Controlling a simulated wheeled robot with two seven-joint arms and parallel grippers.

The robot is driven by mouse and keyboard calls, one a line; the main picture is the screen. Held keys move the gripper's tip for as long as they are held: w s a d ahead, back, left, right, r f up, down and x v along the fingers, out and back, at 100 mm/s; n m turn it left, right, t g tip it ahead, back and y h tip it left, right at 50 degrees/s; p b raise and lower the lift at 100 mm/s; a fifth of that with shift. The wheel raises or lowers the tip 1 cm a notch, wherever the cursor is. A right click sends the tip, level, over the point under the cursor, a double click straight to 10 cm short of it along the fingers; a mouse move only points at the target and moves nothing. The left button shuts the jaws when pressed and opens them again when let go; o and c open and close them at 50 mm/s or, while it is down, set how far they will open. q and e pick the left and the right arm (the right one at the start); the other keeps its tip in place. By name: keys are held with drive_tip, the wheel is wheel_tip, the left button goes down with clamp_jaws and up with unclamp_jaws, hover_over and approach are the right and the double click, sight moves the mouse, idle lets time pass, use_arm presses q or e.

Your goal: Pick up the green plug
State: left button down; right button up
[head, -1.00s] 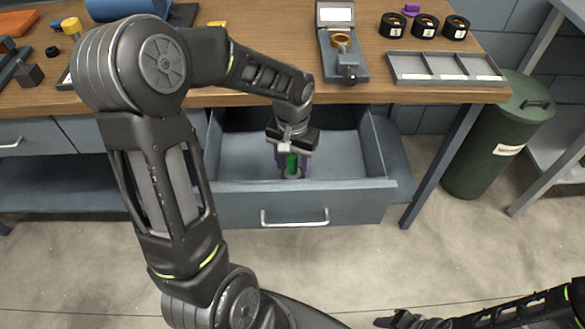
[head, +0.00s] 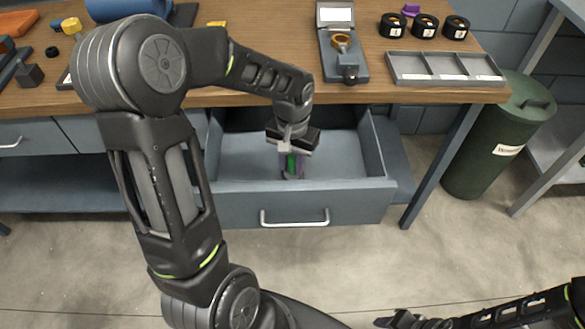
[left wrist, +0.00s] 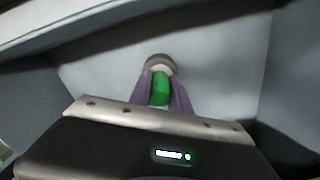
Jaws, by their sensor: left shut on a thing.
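The green plug (head: 292,163) is in the open drawer (head: 345,160), upright, with a grey piece around or under its lower end. My left gripper (head: 291,167) reaches down into the drawer and is shut on the plug. In the left wrist view the green plug (left wrist: 160,88) sits between the two purple fingers (left wrist: 161,92), with a round grey part beyond it. Whether that grey part belongs to the plug or is a separate holder, I cannot tell. My right arm shows at the lower right; its fingertips are not clear.
The drawer walls and front (head: 240,204) stand close around my left gripper. The wooden bench top (head: 255,40) above holds a grey gauge device (head: 343,50), black rings (head: 425,26) and a divided grey tray (head: 445,67). A green bin (head: 490,150) stands at the right.

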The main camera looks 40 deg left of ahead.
use_arm(q)
drive_tip(key=shift+r, duration=0.1)
wheel_tip(320, 180, up, 10)
drive_tip(key=shift+f+p, duration=0.1)
drive_tip(key=shift+p, duration=0.35)
